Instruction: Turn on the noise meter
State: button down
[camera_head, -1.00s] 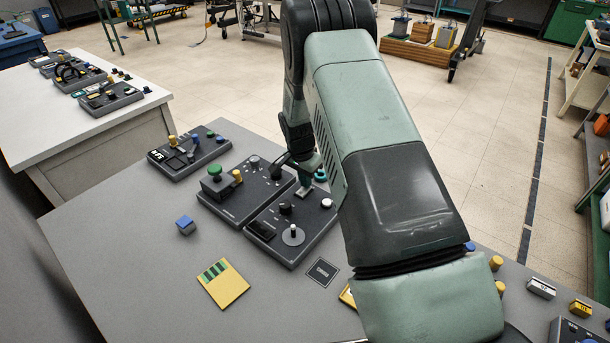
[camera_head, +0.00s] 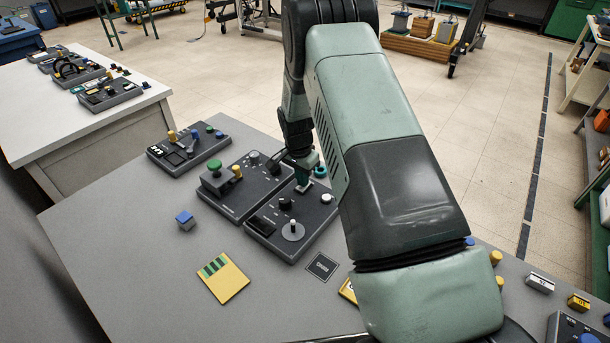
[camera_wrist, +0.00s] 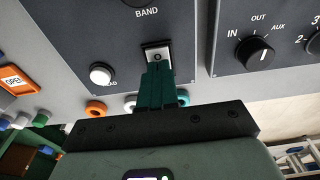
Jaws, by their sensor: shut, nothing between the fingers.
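A dark grey panel unit (camera_head: 262,228) stands on the table in the head view, with a small display, a black knob and an upright white-tipped lever. Its name is not legible, so I cannot tell that it is the noise meter. My gripper (camera_head: 302,183) is low over its far end. In the wrist view, my gripper (camera_wrist: 158,68) is shut and empty, its teal fingertips at a rocker switch (camera_wrist: 158,50) marked O. They cover the switch's near part; I cannot tell whether they touch it. A white button (camera_wrist: 101,74) sits left of the switch.
Beside it stands a second panel unit (camera_head: 222,199) with a green knob; in the wrist view, a neighbouring panel has an IN/OUT/AUX knob (camera_wrist: 257,54). A blue cube (camera_head: 185,220) and a yellow card (camera_head: 223,279) lie on the table, with bare tabletop around them.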

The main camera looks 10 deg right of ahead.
jog(key=shift+r, duration=0.1)
notch_tip(320, 180, up, 14)
jog(key=s+a, duration=0.1)
jog(key=shift+s+a, duration=0.25)
jog(key=shift+a, duration=0.05)
dwell(0.3)
jog(key=shift+w+d, duration=0.4)
jog(key=shift+d, duration=0.15)
jog(key=f, duration=0.4)
jog(key=w+d+f, duration=0.1)
jog(key=f, duration=0.9)
jog(key=shift+w+d, duration=0.3)
